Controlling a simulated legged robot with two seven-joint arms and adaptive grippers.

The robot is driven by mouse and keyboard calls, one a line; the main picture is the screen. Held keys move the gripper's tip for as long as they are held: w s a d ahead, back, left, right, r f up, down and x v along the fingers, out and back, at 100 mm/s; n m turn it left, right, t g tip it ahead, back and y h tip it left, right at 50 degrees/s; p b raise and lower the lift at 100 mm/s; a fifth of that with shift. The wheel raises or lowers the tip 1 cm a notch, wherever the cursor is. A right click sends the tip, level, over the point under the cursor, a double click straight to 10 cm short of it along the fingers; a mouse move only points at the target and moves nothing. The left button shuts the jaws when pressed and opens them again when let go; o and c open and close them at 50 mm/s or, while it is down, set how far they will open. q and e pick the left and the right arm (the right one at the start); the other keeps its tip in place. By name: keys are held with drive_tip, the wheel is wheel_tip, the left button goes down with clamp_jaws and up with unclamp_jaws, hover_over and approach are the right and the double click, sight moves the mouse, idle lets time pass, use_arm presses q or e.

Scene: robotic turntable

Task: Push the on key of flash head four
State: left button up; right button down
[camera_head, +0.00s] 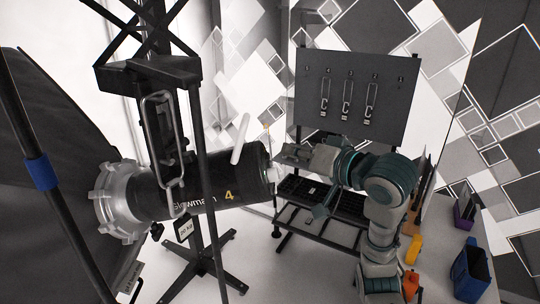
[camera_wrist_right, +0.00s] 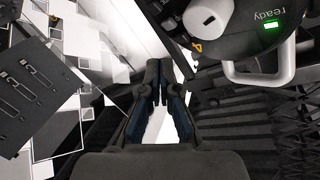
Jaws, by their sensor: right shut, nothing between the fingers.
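Flash head four (camera_head: 165,195) is a black cylinder with a yellow "4", mounted on the large black softbox at the left in the head view. In the right wrist view, its rear panel (camera_wrist_right: 240,45) shows at the upper right, with a green light beside the word "ready", a white knob (camera_wrist_right: 207,17) and a white handle (camera_wrist_right: 262,75). I cannot make out the on key. My right gripper (camera_head: 281,154) is shut and empty, just right of the flash head's rear end. Its fingers (camera_wrist_right: 162,85) point past the panel's left side. My left gripper is not in view.
A black stand (camera_head: 205,258) with spread legs is below the flash head. A grey panel (camera_head: 350,95) with hooks stands behind my right arm, above a dark rack (camera_head: 325,200).

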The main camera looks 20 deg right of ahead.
drive_tip(key=d, duration=0.1)
drive_tip(key=s+d+r, duration=0.1)
drive_tip(key=d, duration=0.3)
drive_tip(key=shift+s+r+p, duration=0.15)
drive_tip(key=shift+s+p, duration=0.15)
drive_tip(key=shift+a, duration=0.15)
